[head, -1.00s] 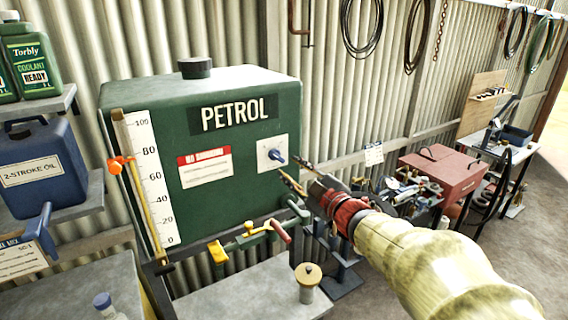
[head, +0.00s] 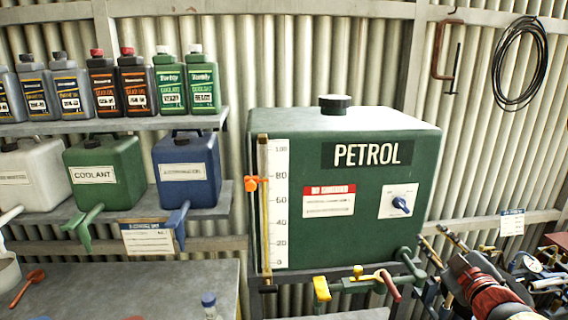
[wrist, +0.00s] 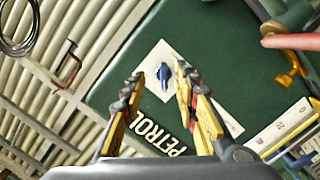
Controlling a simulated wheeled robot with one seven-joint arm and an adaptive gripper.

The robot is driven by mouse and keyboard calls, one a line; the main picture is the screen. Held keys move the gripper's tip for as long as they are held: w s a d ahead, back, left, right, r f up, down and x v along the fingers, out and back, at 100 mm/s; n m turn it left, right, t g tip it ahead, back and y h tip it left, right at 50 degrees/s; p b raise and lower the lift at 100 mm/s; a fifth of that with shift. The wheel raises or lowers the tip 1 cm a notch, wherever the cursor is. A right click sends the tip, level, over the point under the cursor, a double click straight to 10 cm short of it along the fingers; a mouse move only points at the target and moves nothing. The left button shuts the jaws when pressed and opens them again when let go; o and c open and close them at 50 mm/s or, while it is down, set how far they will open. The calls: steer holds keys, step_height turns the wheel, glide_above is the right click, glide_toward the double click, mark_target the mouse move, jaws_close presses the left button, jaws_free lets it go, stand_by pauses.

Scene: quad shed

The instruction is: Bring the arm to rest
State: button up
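My gripper (head: 446,244) is at the lower right of the head view, in front of the right side of the green petrol tank (head: 370,235). Its two fingers are spread apart with nothing between them. In the wrist view my gripper (wrist: 152,88) also shows open, its fingers pointing at the tank (wrist: 120,95). The blue knob (wrist: 163,74) on its white plate shows beyond the fingertips, apart from them. The knob (head: 401,205) points down and right in the head view.
Shelves at left hold several bottles (head: 135,85), a green coolant can (head: 103,172) and a blue can (head: 187,170). A yellow-handled valve (head: 321,289) and a red-handled pipe (head: 390,285) sit below the tank. A grey bench (head: 120,290) stands lower left.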

steer(key=s+d+f+m+g+h, duration=0.4)
steer(key=d+f, duration=0.2)
steer(key=s+f+m+g, duration=0.4)
steer(key=s+f+m, duration=0.15)
steer(key=s, duration=0.25)
steer(key=s+a+f+g+y+b, duration=0.1)
steer(key=s+a, duration=0.3)
steer(key=a, duration=0.5)
steer(key=s+a+f+n+g+y+b, duration=0.1)
steer(key=s+a+f+y+b, duration=0.1)
steer(key=s+a, duration=0.3)
steer(key=s+a+f+g+y+b, duration=0.1)
steer(key=s+a, duration=0.3)
steer(key=a, duration=0.9)
steer(key=shift+s+a+f+n+y+b, duration=0.3)
steer(key=shift+y+b, duration=0.25)
steer(key=shift+y, duration=0.35)
